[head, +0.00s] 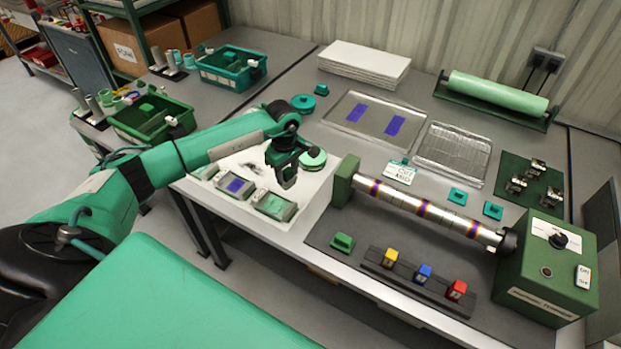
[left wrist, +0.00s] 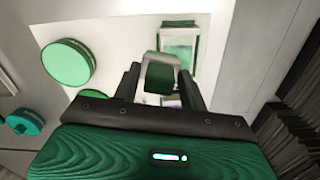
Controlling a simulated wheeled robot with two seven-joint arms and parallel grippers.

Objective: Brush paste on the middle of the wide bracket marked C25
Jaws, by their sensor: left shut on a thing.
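My left gripper (head: 287,172) is shut on a small grey block-like thing (left wrist: 160,74) with a green face. It holds this above the white sheet at the bench's front left. Whether it is a brush I cannot tell. Below and beside it, shallow grey-framed pieces lie in a row on the sheet: a green-faced one (head: 275,205), a purple-faced one (head: 237,186) and another at the left (head: 205,171). A round green tub or lid (head: 312,159) stands just right of the gripper, also in the left wrist view (left wrist: 68,63). No C25 marking is readable. My right gripper is not in view.
A metal roller (head: 420,208) on green supports crosses the bench at right. Behind are a clear tray with purple patches (head: 345,125), a wire-like tray (head: 450,153) and a small lettered card (head: 400,173). Green bins (head: 150,118) stand at the left.

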